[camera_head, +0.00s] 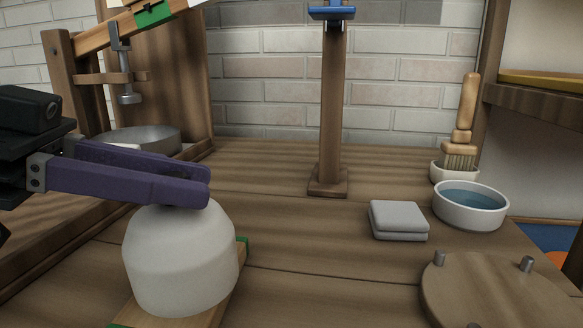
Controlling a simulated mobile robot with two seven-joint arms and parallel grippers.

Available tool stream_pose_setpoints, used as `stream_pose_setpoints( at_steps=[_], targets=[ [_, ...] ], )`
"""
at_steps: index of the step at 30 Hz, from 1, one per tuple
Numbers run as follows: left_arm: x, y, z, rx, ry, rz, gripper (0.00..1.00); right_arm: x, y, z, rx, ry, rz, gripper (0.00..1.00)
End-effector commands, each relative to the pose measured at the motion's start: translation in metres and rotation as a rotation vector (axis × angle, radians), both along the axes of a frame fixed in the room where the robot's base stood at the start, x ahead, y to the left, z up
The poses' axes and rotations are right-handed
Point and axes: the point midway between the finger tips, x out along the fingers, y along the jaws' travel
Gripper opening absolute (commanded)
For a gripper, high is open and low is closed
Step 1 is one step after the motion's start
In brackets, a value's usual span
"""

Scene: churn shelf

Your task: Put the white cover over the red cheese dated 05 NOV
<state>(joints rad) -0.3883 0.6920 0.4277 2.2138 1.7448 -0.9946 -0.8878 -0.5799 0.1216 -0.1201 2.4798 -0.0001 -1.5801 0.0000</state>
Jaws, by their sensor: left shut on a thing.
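The white cover (180,258) is a rounded dome at the lower left. It stands upright on or just over a wooden board (205,318) with green ends. My left gripper (205,182) comes in from the left with purple fingers and is shut at the top of the cover, gripping it there. The part it grips is hidden by the fingers. No red cheese and no date label can be seen; whether anything is under the cover is hidden. My right gripper is not in view.
A wooden post (331,120) stands at the back middle. To the right are folded grey cloths (398,220), a bowl of water (470,206), a brush (461,130) and a round wooden board with pegs (495,295). A press with a metal pan (150,137) is at left. The middle is clear.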

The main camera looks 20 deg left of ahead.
Motion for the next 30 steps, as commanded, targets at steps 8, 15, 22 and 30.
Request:
stream_pose_setpoints(
  at_steps=[8, 15, 22, 30],
  targets=[
    [0.0, 0.0, 0.0, 0.001, 0.001, 0.0, 0.49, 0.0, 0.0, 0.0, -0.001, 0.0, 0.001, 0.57],
    [0.0, 0.0, 0.0, 0.001, 0.001, 0.0, 0.66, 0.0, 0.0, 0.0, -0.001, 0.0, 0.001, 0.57],
    [-0.002, 0.002, 0.001, 0.0, 0.001, 0.001, 0.66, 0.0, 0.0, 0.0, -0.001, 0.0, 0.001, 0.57],
    [-0.024, 0.032, 0.012, 0.0, 0.004, 0.004, 0.66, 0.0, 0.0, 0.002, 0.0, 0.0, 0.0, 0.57]
  ],
)
